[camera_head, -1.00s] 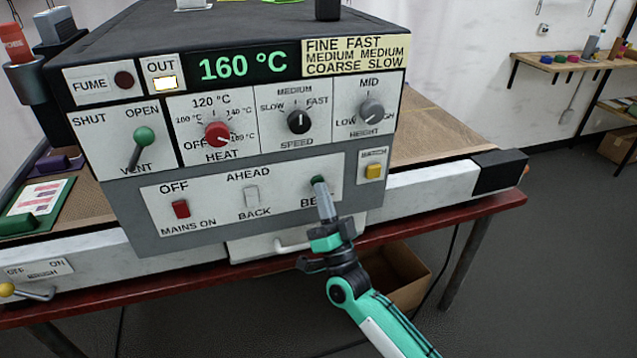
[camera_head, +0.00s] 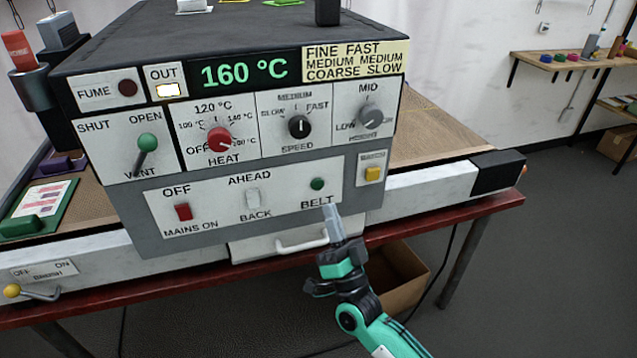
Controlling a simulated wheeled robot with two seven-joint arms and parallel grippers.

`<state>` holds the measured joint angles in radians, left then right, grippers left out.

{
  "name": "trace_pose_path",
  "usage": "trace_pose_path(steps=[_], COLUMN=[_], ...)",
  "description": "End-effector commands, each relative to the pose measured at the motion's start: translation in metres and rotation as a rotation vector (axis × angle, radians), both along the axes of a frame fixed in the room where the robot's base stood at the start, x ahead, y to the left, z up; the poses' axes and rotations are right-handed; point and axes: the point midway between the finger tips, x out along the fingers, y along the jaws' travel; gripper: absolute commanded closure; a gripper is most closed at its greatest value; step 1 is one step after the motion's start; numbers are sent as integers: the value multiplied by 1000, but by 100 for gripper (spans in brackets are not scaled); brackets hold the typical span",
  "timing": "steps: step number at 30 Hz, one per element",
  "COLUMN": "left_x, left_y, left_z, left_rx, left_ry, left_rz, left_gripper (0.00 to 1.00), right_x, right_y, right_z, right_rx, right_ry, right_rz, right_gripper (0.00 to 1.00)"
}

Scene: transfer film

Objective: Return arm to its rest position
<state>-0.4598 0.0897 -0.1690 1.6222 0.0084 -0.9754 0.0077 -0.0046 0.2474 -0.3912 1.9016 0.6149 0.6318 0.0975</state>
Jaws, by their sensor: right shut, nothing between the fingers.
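My right gripper (camera_head: 330,210) is shut and empty. Its fingertips are just below and right of the BELT label, in front of the machine's lower panel. My right arm (camera_head: 378,325) comes in from the bottom right. The green belt button (camera_head: 317,184) is uncovered and apart from the fingertips. The machine's control box (camera_head: 135,196) has a display (camera_head: 244,70) reading 160 °C. My left gripper is not in view.
The red mains switch (camera_head: 183,212), ahead/back switch (camera_head: 253,199), yellow button (camera_head: 373,174) and drawer handle (camera_head: 302,241) are on the machine front near the arm. The red table edge (camera_head: 440,214) runs below. A cardboard box (camera_head: 405,290) is under the table. Open floor lies to the right.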

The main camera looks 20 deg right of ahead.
Motion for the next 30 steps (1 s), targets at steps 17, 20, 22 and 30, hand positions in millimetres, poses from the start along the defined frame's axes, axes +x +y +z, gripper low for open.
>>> trace_pose_path(steps=[17,20,22,30], left_x=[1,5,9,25], left_y=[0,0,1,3], left_z=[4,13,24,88], left_rx=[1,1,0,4], left_ry=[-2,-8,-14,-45], left_rz=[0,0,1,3], left_gripper=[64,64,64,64], right_x=[-6,-7,-8,-27], right_y=[1,8,16,42], right_z=[-1,-7,-16,-75], right_rx=[-9,-49,-102,-393], right_ry=[10,56,117,467], right_rz=[3,16,33,101], right_gripper=[100,100,100,100])
